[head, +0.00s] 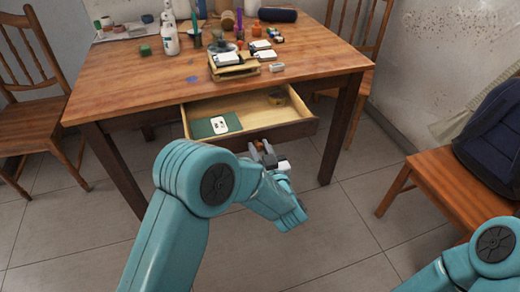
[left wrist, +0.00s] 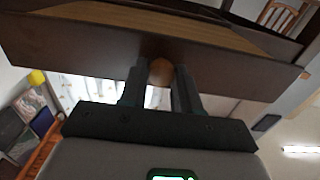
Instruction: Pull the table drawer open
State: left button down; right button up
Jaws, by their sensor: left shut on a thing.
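The wooden table (head: 130,75) stands ahead in the head view. Its drawer (head: 240,138) is pulled out toward me, with its inside in view. In the drawer lie a green item (head: 203,127) with a white card (head: 220,123) and a roundish brown thing (head: 276,98). My left gripper (head: 264,152) is at the drawer's front. In the left wrist view, the fingers of my left gripper (left wrist: 160,92) are shut on the round wooden knob (left wrist: 160,72) of the drawer front (left wrist: 100,45). Of my right arm only a link shows; its gripper is out of view.
Bottles, small boxes and stationery crowd the tabletop, with a white bottle (head: 170,38) at the left. A chair (head: 25,100) stands at the left, and another chair (head: 405,165) with a dark backpack (head: 495,125) stands at the right. The tiled floor before the drawer is clear.

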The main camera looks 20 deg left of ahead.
pick_arm(q)
jog(key=c, duration=0.8)
grip_release()
jog(key=shift+c, duration=0.2)
jog(key=p+v, duration=0.1)
jog(key=v, duration=1.1)
